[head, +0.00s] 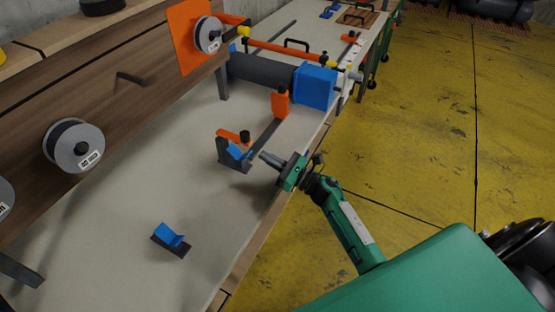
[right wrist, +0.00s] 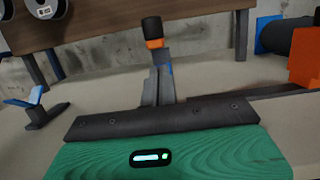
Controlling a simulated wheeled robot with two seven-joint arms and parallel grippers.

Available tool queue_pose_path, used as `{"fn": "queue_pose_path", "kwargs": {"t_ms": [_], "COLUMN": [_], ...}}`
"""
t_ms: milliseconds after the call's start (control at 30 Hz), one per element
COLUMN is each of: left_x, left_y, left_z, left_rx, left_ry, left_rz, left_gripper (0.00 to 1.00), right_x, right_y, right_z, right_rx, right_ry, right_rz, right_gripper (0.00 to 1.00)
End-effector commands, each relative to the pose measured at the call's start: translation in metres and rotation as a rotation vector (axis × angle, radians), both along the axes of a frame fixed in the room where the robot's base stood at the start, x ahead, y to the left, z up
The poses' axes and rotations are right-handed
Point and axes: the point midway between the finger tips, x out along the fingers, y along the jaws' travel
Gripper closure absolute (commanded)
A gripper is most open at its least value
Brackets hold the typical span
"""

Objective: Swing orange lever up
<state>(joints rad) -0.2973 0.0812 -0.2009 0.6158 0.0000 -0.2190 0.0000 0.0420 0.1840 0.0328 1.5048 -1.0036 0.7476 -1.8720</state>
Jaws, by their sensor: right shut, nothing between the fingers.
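The orange lever (head: 233,136) with a black knob lies roughly level across a dark clamp base (head: 235,164) with a blue V-shaped rest, on the light bench top. In the right wrist view the lever's orange part (right wrist: 154,44) shows end-on under its black knob, straight beyond my fingers. My right gripper (head: 266,157) is shut and empty, its fingertips a little right of the base and below the lever, apparently apart from it. In the right wrist view my right gripper's fingers (right wrist: 158,86) show together. My left gripper is out of view.
An orange block (head: 281,104) with a black knob stands on the rail behind. A blue and dark cylinder machine (head: 314,86) is beyond it. A separate blue V-rest (head: 171,237) sits nearer on the bench. Labelled spools (head: 73,146) hang on the wooden board at left. The bench front is clear.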

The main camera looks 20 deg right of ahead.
Motion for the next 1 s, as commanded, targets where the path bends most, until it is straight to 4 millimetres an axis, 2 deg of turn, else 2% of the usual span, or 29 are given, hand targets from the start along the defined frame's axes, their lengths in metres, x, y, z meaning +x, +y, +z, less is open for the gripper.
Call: {"fn": "queue_pose_path", "kwargs": {"t_ms": [100,333,767,1000], "left_x": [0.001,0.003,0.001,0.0], "left_y": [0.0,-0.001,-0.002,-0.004], "left_z": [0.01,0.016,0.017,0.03], "left_rx": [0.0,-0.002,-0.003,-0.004], "left_ry": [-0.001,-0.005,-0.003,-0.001], "left_rz": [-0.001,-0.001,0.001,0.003], "left_gripper": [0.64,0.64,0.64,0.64], "right_x": [0.016,0.032,0.034,0.033], "right_y": [0.012,0.025,0.026,0.017], "right_z": [0.009,0.011,0.011,0.018], "right_rx": [0.003,0.002,0.0,-0.025], "right_ry": [0.0,0.001,0.002,0.031], "right_rz": [0.0,0.0,0.0,-0.001], "right_gripper": [1.0,1.0,1.0,1.0]}}
